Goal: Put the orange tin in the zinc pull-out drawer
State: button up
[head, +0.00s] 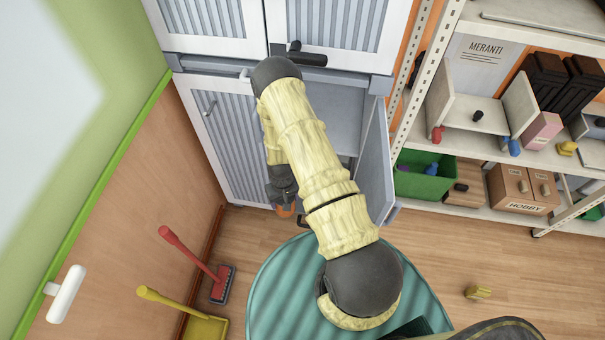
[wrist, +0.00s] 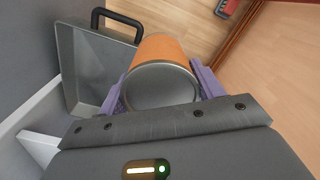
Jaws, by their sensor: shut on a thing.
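The orange tin (wrist: 160,50) is held between the purple finger pads of my gripper (wrist: 161,87), its round grey end facing the wrist camera. In the head view a bit of the orange tin (head: 286,211) shows below my gripper (head: 283,197), low in front of the cabinet. The zinc pull-out drawer (wrist: 88,72) is pulled out, a grey tray with a black handle, just left of the tin in the wrist view. The tin is beside the drawer in that picture; its height over it is unclear. In the head view my arm hides most of the drawer.
A cabinet door (head: 375,165) stands open right of my arm; a closed ribbed door (head: 226,140) is on the left. A shelf unit (head: 480,130) with bins stands at the right. A red brush (head: 222,284) and yellow dustpan (head: 205,327) are by the left wall.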

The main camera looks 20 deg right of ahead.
jog(key=w+d+f+n+b, duration=0.1)
jog(key=w+d+n+b, duration=0.1)
jog(key=w+d+b, duration=0.5)
jog(key=shift+w+d+f+b, duration=0.15)
jog(key=shift+w+d+b, duration=0.2)
jog(key=shift+d+b, duration=2.15)
jog(key=shift+a+b, duration=0.85)
jog(key=shift+a, duration=0.05)
jog(key=shift+f+b, duration=3.9)
jog(key=shift+f, duration=2.35)
jog(key=shift+f+b, duration=0.3)
jog(key=shift+f, duration=0.15)
jog(key=o, duration=1.3)
jog(key=shift+o, duration=0.2)
jog(key=shift+r, duration=0.1)
